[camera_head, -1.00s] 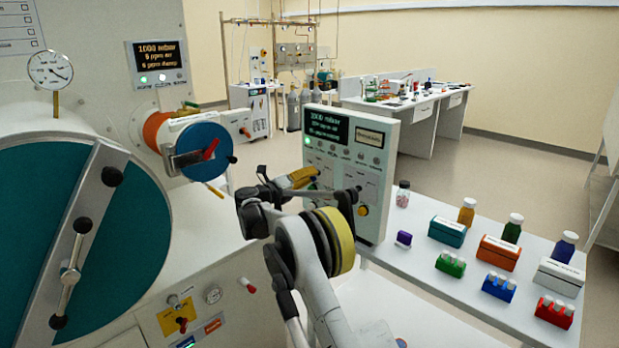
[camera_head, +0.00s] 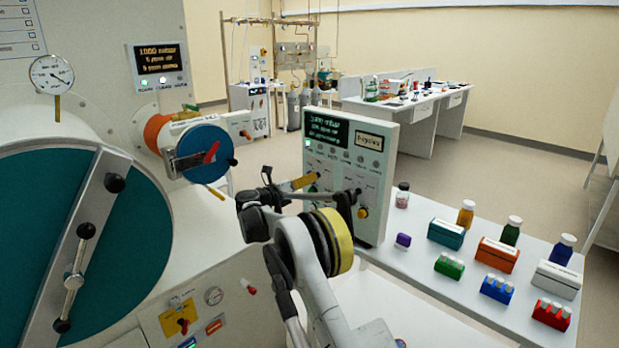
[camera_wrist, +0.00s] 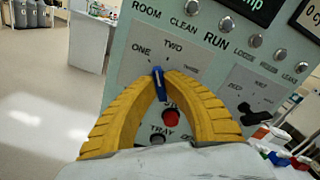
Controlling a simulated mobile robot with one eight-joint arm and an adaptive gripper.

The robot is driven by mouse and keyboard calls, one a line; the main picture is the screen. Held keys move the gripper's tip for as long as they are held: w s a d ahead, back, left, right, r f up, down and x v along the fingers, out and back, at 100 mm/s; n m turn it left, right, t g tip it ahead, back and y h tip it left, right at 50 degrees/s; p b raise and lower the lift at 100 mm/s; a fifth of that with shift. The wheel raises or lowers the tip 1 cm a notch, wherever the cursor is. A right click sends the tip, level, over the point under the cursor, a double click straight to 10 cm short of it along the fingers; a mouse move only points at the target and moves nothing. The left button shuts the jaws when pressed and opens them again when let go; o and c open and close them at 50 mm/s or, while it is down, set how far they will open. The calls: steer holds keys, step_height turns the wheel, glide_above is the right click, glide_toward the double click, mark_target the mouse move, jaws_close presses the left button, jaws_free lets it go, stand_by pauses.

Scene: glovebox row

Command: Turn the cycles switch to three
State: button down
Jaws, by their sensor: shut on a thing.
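The cycles switch is a blue lever knob (camera_wrist: 158,86) on the control panel (camera_wrist: 125,75), with the labels ONE, TWO and THREE around it. In the wrist view the tips of my gripper's yellow ribbed fingers (camera_wrist: 160,80) are closed on the knob from both sides. Its visible upper end points up, between ONE and TWO; its lower part is partly hidden by the fingers. In the head view my gripper (camera_head: 304,181) is at the left front of the upright panel (camera_head: 372,205), and the knob cannot be made out there.
A red button (camera_wrist: 171,117) sits just below the knob, between the fingers. A second dial (camera_wrist: 255,118) is to the right. Bottles and colored boxes stand on the bench (camera_head: 415,268) right of the panel. The round chamber door (camera_head: 130,235) is at the left.

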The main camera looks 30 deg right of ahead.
steer(key=shift+m, duration=1.2)
steer(key=c, duration=1.5)
jaws_free()
steer(key=v, duration=1.2)
steer(key=shift+r, duration=0.1)
